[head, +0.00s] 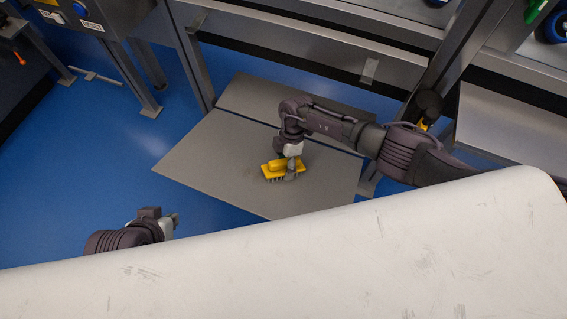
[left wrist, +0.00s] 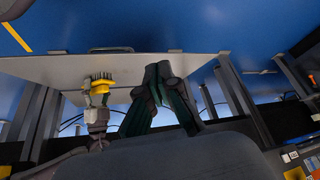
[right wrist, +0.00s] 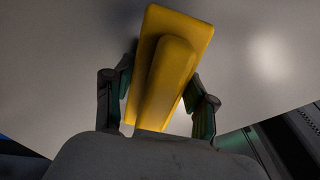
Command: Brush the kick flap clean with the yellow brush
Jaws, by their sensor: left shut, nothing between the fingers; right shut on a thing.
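The kick flap (head: 215,165) is a flat grey panel low over the blue floor, in the middle of the head view. The yellow brush (head: 272,170) is over it, dark bristles facing the panel. My right gripper (head: 291,169) is shut on the brush's raised grip. The right wrist view shows the brush (right wrist: 178,62) between both fingers, its bristles hidden. I cannot tell whether the bristles touch the flap. My left gripper (head: 174,220) is shut and empty, left of the flap's near edge. The left wrist view shows the flap (left wrist: 145,67) and brush (left wrist: 98,84) beyond its fingers.
A pale, scuffed surface (head: 330,265) fills the bottom of the head view. Steel frame legs (head: 192,55) and a rail (head: 300,40) stand behind the flap. A control box (head: 95,15) is at upper left. Blue floor (head: 90,160) is clear to the left.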

